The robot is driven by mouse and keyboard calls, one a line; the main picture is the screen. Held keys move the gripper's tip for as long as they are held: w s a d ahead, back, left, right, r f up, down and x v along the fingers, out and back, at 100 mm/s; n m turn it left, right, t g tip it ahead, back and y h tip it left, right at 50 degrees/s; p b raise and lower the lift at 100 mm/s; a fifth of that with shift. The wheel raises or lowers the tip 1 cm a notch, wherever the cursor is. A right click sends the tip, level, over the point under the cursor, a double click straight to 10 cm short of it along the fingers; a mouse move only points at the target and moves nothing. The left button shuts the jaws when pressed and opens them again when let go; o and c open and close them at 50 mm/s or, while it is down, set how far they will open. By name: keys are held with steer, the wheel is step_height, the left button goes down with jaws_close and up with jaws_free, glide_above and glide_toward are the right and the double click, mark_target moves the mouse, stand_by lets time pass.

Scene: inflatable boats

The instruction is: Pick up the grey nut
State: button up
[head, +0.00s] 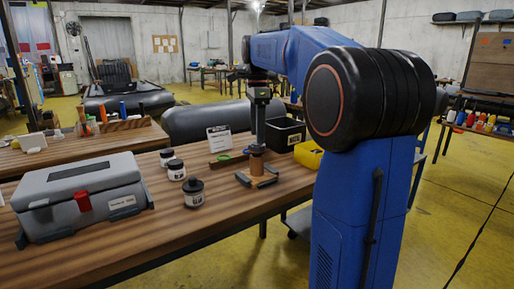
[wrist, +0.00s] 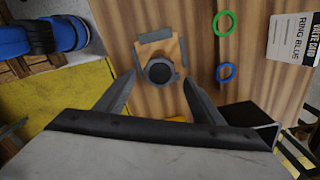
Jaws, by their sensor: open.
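A dark grey round piece (wrist: 160,71), which looks like the nut, sits on a small wooden block with grey parts (wrist: 155,36) around it on the table. In the wrist view it lies between and beyond the fingers, with no visible contact. My gripper (wrist: 160,98) is open, its two grey fingers spread apart. In the head view my gripper hangs above the wooden block (head: 257,164), with grey parts at its foot on the tabletop. The nut itself is not clear in the head view.
A green ring (wrist: 223,24), a blue ring (wrist: 225,71) and a valve card (wrist: 294,38) lie beside the block. A grey toolbox (head: 80,195), dark-lidded jars (head: 194,194), a black bin (head: 284,134) and a yellow bin (head: 308,154) stand around. The front tabletop is clear.

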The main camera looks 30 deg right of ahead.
mark_target(257, 146)
steer(key=shift+f, duration=1.55)
steer(key=c, duration=1.1)
